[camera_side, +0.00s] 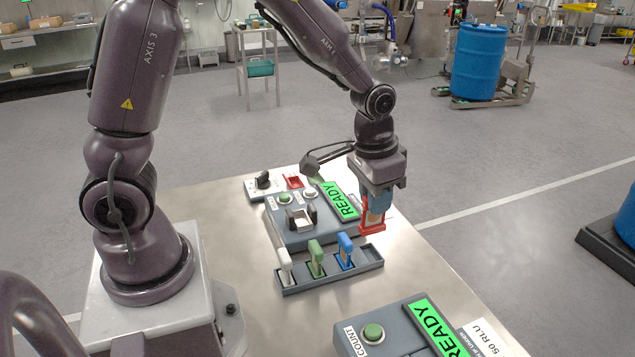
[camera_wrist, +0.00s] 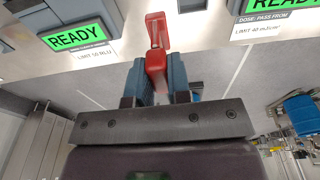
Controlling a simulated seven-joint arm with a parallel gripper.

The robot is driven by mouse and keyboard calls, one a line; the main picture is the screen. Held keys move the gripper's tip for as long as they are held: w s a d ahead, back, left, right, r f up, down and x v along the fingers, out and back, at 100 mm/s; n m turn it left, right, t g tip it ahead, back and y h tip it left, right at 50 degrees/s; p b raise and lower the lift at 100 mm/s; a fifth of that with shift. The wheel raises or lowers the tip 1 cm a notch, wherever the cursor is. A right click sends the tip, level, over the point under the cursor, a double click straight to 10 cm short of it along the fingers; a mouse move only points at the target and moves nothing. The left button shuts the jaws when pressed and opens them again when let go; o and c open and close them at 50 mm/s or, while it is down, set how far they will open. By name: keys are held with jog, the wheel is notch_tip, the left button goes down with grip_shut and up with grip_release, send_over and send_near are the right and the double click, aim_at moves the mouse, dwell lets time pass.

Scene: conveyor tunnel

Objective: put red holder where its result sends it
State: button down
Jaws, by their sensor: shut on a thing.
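My gripper (camera_side: 374,203) is shut on the red holder (camera_side: 372,228) and holds it upright, hanging below the fingers near the right end of the rack. The holder's lower end looks close to the rack's back right corner; I cannot tell whether it touches. In the wrist view the red holder (camera_wrist: 156,65) sits between the two blue-grey fingers. The grey rack (camera_side: 291,289) carries a white holder (camera_side: 285,262), a green holder (camera_side: 316,255) and a blue holder (camera_side: 346,248), all upright.
Behind the rack stands a grey unit (camera_side: 320,239) with a cradle (camera_side: 300,220) and a green READY display (camera_side: 341,201). In front, another unit has a COUNT button (camera_side: 373,332), a READY display (camera_side: 438,328) and a "50 RLU" card (camera_side: 485,340). Table between rack and front unit is clear.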

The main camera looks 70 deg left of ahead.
jog(key=w+a+f+n+g+y, duration=0.1)
jog(key=w+a+f+n, duration=0.15)
jog(key=a+n, duration=1.15)
jog(key=w+a+f+n, duration=0.2)
jog(key=a+f+n, duration=0.2)
jog(key=a, duration=2)
jog(key=shift+f, duration=2.35)
jog(key=shift+f, duration=1.4)
jog(key=c, duration=1)
grip_release()
